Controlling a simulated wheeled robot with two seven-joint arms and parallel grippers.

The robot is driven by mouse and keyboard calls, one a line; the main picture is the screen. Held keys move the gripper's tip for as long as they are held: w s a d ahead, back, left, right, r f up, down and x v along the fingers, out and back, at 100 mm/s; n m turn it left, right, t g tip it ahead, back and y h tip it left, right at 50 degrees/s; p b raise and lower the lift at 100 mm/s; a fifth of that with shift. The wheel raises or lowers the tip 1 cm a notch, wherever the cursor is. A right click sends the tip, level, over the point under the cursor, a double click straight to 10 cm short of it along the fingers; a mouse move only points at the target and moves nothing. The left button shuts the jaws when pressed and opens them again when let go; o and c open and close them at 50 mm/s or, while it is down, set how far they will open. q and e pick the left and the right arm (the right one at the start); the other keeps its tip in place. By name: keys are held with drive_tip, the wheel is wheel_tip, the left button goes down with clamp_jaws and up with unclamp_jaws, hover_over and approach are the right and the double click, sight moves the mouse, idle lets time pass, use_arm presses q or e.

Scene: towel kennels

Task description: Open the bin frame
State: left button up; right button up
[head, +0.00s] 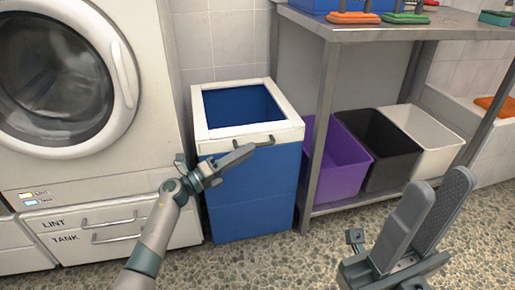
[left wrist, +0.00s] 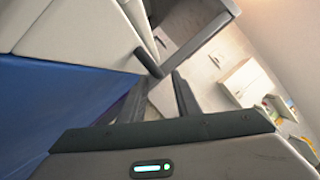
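The bin frame (head: 202,128) is a white square rim lying flat on top of a blue bin (head: 252,195), with the blue inside showing through its opening. A dark bar handle (head: 248,144) is on the frame's front face. My left gripper (head: 246,152) is at the handle, its fingers pointing right. In the left wrist view, its fingers (left wrist: 156,92) are apart, and the dark handle (left wrist: 148,62) is near their tips. I cannot tell whether they touch it. My right gripper (head: 438,182) is open and empty at the lower right, well away from the bin.
A white front-loading machine (head: 150,185) stands close on the bin's left. A metal table (head: 322,130) stands on its right, with purple (head: 338,165), black (head: 385,160) and white (head: 432,135) bins on its lower shelf. The pebbled floor (head: 290,260) in front is clear.

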sight(257, 145)
use_arm(q)
drive_tip(key=shift+b+x, duration=0.45)
drive_tip(key=shift+x, duration=2)
drive_tip(key=shift+c, duration=0.3)
clamp_jaws()
